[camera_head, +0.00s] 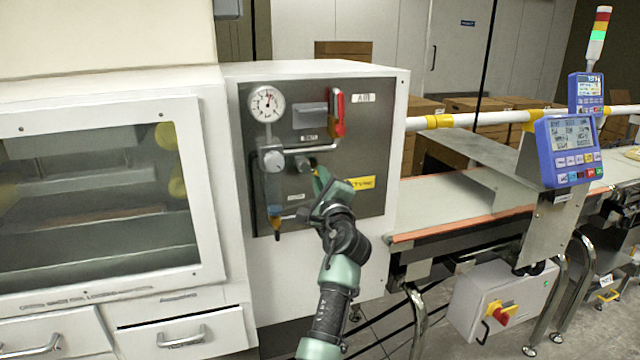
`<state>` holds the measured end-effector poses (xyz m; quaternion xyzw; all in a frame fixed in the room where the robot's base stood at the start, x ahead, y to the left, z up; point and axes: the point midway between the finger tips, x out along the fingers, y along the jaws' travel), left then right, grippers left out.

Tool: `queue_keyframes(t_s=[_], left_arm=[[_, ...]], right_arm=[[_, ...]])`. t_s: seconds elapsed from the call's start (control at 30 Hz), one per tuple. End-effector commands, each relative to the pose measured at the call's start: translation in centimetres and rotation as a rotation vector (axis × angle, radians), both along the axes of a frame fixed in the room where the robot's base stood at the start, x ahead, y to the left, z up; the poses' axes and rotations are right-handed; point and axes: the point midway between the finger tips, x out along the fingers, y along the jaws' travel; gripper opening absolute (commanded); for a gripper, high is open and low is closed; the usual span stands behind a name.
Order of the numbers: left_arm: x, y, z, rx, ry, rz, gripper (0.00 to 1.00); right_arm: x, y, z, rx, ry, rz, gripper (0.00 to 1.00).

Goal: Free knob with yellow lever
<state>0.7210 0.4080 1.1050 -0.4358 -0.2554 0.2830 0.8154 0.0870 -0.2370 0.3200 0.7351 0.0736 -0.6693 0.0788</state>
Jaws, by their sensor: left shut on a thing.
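On the dark panel (350,150) of the white cabinet, a small grey knob (306,165) sits near the middle. A thin yellow-green piece, which looks like the yellow lever (316,173), runs down from it to my left gripper (322,185). My left gripper reaches up from below and is shut on this lever at the panel. Its jaws hide most of the lever, so its exact angle cannot be told. My right gripper is not in view.
Around the lever are a round gauge (267,104), a grey round knob (272,160), a red handle (338,114), a metal pipe and a yellow label (361,183). A glass-fronted cabinet (100,200) stands left. A conveyor belt (465,200) with a blue display (568,150) stands right.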

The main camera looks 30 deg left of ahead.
Motion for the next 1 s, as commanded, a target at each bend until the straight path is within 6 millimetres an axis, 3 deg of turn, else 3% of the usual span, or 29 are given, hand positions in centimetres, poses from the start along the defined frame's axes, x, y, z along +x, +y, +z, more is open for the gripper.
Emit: queue_keyframes(t_s=[0.33,0.4,0.43,0.77,1.0], left_arm=[[0.0,0.1,0.5,0.002,-0.010,0.000,0.00],[0.0,0.1,0.5,0.002,-0.010,0.000,0.26],[0.0,0.1,0.5,0.002,-0.010,0.000,0.33],[-0.1,-0.1,0.2,0.000,-0.005,0.000,0.33],[-2.3,-2.3,-0.6,-0.002,-0.005,-0.002,0.33]], right_arm=[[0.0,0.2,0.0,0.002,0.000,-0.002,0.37],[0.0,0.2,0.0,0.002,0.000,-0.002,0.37],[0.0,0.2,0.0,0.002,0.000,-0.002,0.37],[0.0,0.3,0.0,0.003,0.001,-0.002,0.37],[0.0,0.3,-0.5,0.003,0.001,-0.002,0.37]])
